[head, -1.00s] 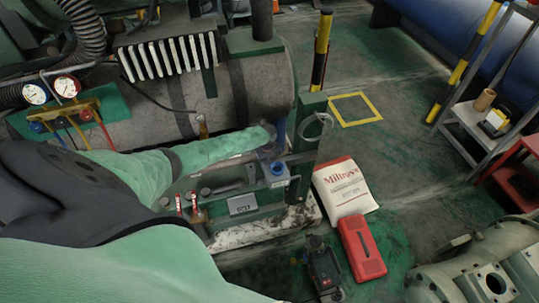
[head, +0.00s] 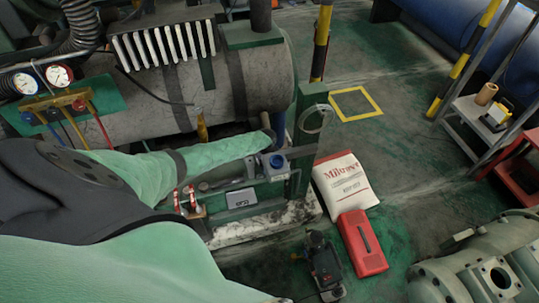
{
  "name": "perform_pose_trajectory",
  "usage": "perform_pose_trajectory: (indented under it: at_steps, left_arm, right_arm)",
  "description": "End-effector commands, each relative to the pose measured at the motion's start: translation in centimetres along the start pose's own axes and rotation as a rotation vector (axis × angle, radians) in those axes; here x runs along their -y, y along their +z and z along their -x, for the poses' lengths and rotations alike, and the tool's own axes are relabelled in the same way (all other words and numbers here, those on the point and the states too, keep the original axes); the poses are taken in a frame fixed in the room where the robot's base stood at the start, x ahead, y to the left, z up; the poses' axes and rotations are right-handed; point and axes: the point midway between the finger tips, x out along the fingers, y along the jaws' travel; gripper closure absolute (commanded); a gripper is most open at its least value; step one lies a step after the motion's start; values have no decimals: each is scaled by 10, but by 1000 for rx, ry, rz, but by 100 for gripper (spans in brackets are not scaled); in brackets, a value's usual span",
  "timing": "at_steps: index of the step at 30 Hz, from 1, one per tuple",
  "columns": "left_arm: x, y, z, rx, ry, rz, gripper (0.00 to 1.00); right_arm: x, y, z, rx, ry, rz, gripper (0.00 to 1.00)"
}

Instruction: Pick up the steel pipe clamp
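I cannot pick out the steel pipe clamp with certainty. A pale grey ring (head: 317,119) hangs on the green post (head: 306,100) at the end of the bench frame; I cannot tell whether it is the clamp. My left arm, in a green sleeve, reaches from the left over the bench frame and ends near that post. My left gripper's fingers cannot be made out beyond the sleeve's dark end. My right arm fills the lower left, and its gripper is outside the picture.
A blue-capped part (head: 276,162) and a small labelled box (head: 240,198) sit on the frame. A gauge manifold (head: 57,98) is at left. A white sack (head: 343,180), red case (head: 362,243) and dark pump-like device (head: 323,262) lie on the floor. Floor beyond the sack is mostly clear.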

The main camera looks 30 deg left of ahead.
Motion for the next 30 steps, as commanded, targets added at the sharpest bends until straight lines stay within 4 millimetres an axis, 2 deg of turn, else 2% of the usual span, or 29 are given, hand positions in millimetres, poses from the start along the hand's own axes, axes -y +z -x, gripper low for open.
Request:
perform_pose_trajectory:
  at_steps: [8,15,30]
  left_arm:
    - [0,0,0,0,0,0,55]
    - [0,0,0,0,-1,0,100]
    - [1,0,4,0,-1,0,100]
  right_arm:
    - [0,0,1,0,0,0,64]
    - [1,0,1,1,-1,0,64]
    - [1,0,2,-4,-1,0,64]
